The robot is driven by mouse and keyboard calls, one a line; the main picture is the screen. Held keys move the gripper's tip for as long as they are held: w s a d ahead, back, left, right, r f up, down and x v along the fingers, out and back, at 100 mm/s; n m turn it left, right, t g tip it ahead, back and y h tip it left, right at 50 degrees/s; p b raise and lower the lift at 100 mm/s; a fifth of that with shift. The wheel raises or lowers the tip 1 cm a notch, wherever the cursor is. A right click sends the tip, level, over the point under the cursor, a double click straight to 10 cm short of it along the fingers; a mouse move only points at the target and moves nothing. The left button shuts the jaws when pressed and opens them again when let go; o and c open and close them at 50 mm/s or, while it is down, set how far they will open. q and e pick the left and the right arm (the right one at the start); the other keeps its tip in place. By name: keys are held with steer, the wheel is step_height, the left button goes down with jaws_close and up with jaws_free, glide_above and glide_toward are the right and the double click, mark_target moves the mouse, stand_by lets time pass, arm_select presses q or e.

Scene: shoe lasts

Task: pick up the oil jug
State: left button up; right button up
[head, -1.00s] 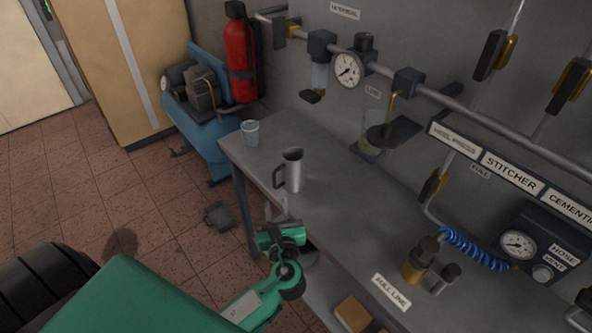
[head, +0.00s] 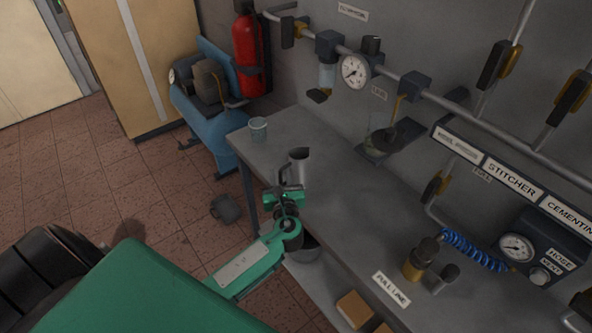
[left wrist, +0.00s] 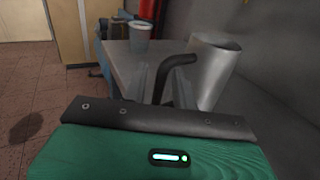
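The oil jug (head: 300,164) is a tapered silver metal jug with a dark handle. It stands upright on the grey bench near its front edge. In the left wrist view the jug (left wrist: 213,70) is just ahead, right of centre, with its handle (left wrist: 172,72) toward the middle. My left gripper (head: 287,190) is at the jug's handle side and covers its lower part in the head view. Its fingers look apart, on either side of the handle; I cannot tell if they touch it. My right gripper is not in view.
A light cup (head: 258,129) stands at the bench's far left corner. A pipe with a gauge (head: 354,71) runs along the wall behind. The bench (head: 345,215) between is clear.

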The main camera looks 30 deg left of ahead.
arm_select(q)
jaws_close()
steer(key=shift+r, duration=0.15)
